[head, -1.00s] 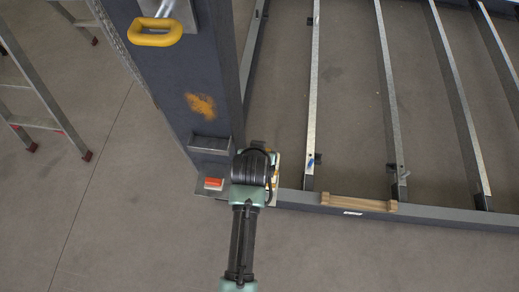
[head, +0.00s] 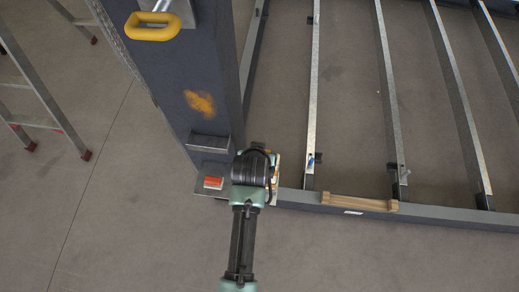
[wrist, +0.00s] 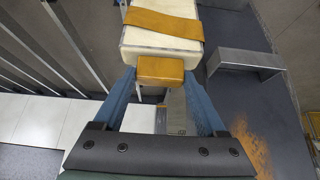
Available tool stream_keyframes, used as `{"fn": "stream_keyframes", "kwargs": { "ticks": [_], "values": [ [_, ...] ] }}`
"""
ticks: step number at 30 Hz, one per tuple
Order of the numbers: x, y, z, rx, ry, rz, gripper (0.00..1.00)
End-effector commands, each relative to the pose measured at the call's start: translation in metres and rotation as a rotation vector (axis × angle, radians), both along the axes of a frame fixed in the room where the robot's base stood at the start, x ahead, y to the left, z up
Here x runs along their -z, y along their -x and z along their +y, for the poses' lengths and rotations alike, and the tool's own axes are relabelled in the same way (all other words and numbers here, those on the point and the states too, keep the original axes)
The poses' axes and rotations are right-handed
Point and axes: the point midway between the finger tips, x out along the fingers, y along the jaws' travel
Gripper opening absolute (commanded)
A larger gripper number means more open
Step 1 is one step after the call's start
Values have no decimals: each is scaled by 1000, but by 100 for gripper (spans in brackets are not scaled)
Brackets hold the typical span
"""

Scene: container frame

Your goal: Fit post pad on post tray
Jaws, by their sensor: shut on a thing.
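The post pad (wrist: 163,32), a cream block with an orange-brown strap and an orange-brown grip block, is in front of my gripper in the wrist view. My gripper (wrist: 160,75) has its two blue fingers shut on the grip block. In the head view my wrist hides most of the pad, and my fingers are not visible. The post tray appears to be the grey metal bracket (head: 208,142) on the dark post, left of my wrist. It also shows in the wrist view (wrist: 245,62), to the right of the pad and apart from it in the picture.
The dark post (head: 190,70) carries a yellow handle (head: 151,26). A red-orange block (head: 213,183) sits near its foot. Frame rails (head: 314,100) and a wooden piece (head: 359,202) lie to the right. A ladder (head: 35,90) stands at left; floor between is clear.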

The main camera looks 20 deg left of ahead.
Motion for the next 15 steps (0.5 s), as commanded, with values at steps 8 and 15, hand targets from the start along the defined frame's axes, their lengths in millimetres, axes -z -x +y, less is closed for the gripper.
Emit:
{"fn": "stream_keyframes", "kwargs": {
  "ticks": [8,15],
  "values": [
    [10,0,0,0,0,-1,0],
    [17,0,0,0,0,-1,0]
  ]
}}
